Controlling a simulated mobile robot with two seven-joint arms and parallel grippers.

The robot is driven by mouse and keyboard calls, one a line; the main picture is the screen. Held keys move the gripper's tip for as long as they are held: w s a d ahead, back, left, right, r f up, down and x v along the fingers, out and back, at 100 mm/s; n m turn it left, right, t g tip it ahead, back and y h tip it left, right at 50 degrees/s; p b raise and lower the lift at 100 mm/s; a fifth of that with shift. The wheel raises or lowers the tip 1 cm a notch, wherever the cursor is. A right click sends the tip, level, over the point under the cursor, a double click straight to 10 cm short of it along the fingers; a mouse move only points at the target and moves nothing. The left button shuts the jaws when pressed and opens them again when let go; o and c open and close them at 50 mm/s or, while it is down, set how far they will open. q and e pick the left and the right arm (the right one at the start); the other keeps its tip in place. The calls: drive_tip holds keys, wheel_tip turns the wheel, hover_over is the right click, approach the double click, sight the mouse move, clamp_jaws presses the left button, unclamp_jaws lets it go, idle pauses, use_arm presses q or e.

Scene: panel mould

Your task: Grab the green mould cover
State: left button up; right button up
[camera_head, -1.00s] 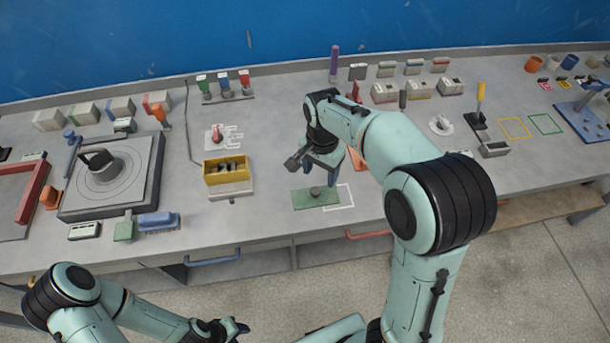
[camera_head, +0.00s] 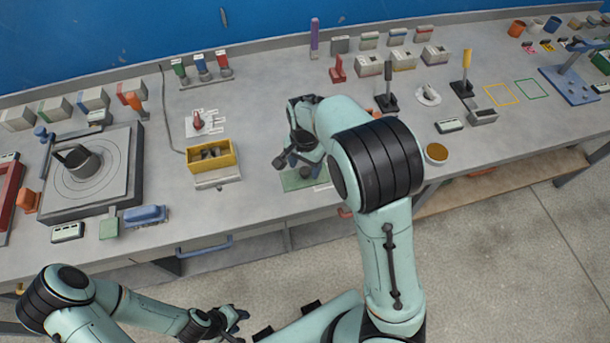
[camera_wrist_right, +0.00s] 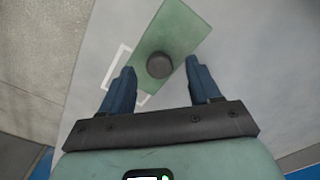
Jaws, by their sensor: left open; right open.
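The green mould cover (camera_head: 297,180) is a flat green plate lying on the bench near its front edge, mostly hidden by my right arm in the head view. In the right wrist view the cover (camera_wrist_right: 178,38) shows with a dark round knob (camera_wrist_right: 159,65) on it. My right gripper (camera_wrist_right: 163,77) is open above the cover, its blue fingers on either side of the knob and apart from it. In the head view my right gripper (camera_head: 303,160) is over the cover, partly hidden. My left gripper (camera_head: 238,315) is open and empty, in front of the bench.
A white outline (camera_wrist_right: 117,75) is marked on the bench beside the cover. A yellow bin (camera_head: 212,157) stands to the left of the cover. A round turntable plate (camera_head: 85,172) is further left. A small orange-topped cup (camera_head: 436,154) stands right of my right arm.

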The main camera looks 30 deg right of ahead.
wheel_tip(320, 180, down, 3)
drive_tip(key=shift+r, duration=0.1)
drive_tip(key=c, duration=1.1)
